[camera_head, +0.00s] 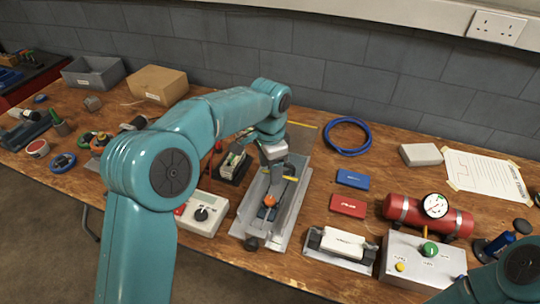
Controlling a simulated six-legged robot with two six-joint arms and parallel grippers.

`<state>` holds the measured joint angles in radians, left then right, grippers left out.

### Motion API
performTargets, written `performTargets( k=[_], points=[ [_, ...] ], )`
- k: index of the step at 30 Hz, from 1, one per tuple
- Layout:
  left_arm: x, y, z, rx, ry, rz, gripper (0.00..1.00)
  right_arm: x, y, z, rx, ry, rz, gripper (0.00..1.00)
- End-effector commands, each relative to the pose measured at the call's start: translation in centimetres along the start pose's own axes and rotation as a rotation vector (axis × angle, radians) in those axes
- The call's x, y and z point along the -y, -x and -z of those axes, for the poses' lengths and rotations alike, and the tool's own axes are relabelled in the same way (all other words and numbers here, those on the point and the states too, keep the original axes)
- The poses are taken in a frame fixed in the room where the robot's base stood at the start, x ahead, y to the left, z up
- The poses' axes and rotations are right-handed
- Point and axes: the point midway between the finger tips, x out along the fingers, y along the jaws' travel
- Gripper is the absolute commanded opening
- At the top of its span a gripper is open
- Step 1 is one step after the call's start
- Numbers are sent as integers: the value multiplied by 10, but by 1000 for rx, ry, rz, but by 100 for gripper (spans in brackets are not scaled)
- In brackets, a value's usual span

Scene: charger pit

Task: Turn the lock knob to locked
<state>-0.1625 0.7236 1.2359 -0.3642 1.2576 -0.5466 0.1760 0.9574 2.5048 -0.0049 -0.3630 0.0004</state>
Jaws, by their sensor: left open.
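My left arm reaches in from the left, and its left gripper (277,172) points down over a grey metal fixture (289,212) in the middle of the bench. The gripper is open; its fingertips are small and partly hidden. Just below it, apart as far as I can tell, an orange knob-like part (269,200) sits on the fixture. I cannot tell whether this is the lock knob or how it is turned. A black knob (201,214) is on a pale box to the left. A green knob (429,249) is on a grey box at the right. My right arm shows at the bottom right, its gripper out of view.
A white block in a holder (342,243), a red box (348,205) and a blue box (353,179) lie right of the fixture.

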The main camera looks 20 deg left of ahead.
Motion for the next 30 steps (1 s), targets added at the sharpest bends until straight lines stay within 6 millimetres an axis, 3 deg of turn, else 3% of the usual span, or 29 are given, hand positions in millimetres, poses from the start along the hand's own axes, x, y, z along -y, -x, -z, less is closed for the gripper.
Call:
performTargets(
  k=[3,7,24,30],
  points=[
    [0,23,0,-3,1,2,61,1,2,0,0,0,0,36],
    [0,36,0,-2,1,1,61,1,3,0,0,0,0,36],
    [0,40,0,0,0,0,61,2,4,0,0,0,0,36],
    [0,74,0,-1,0,1,61,13,35,-1,0,0,0,36]
  ],
)
